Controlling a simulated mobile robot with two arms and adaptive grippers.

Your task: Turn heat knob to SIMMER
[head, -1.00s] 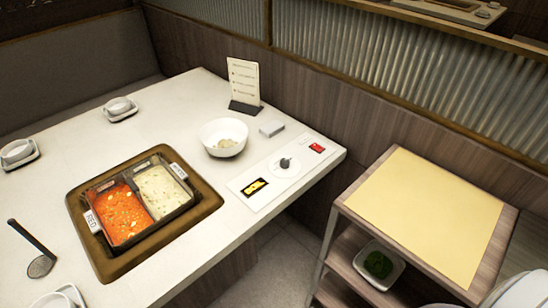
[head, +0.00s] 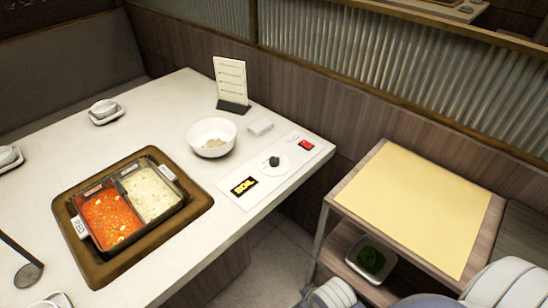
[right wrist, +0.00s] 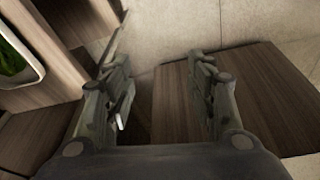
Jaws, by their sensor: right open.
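The heat knob (head: 274,161) is a small dark knob on a round white dial, set in a white control panel (head: 241,201) near the table's right edge. A black display (head: 244,186) with yellow lettering, which seems to read BOIL, lies to its left, and a red switch (head: 306,145) to its right. The split pot (head: 121,207) holds red broth on the left and pale broth on the right. My right gripper (right wrist: 158,85) shows in the right wrist view, open and empty, away from the knob, over wooden surfaces. My left gripper is not in view.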

